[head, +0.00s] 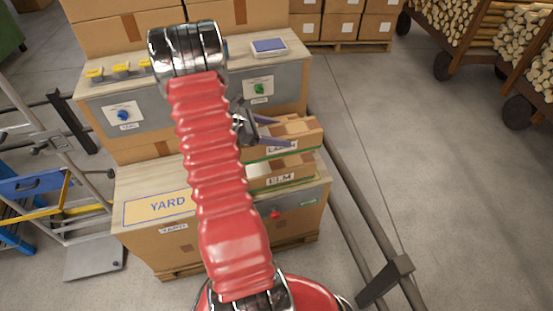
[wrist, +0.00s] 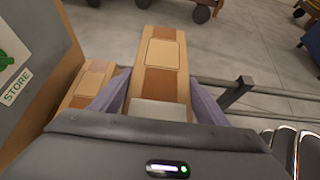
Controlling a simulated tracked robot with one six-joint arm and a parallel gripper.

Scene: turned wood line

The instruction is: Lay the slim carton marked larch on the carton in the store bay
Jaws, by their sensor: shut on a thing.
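The slim carton marked with a label starting LA (head: 294,148) is brown with a green line along its lower edge. My gripper (head: 275,131) is shut on it from above, and its grey fingers flank it in the wrist view (wrist: 160,98). The held carton runs away from the gripper in the wrist view (wrist: 163,50). A carton marked ELM (head: 282,178) lies below it on the wooden deck. I cannot tell whether the two touch. The ELM carton seems to show at left in the wrist view (wrist: 90,83). My arm hides part of both cartons.
A grey panel behind has a green emblem labelled STORE (wrist: 15,78) and a blue emblem labelled YARD (head: 124,115). A dark rail (head: 365,220) runs along the right side; open floor lies beyond.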

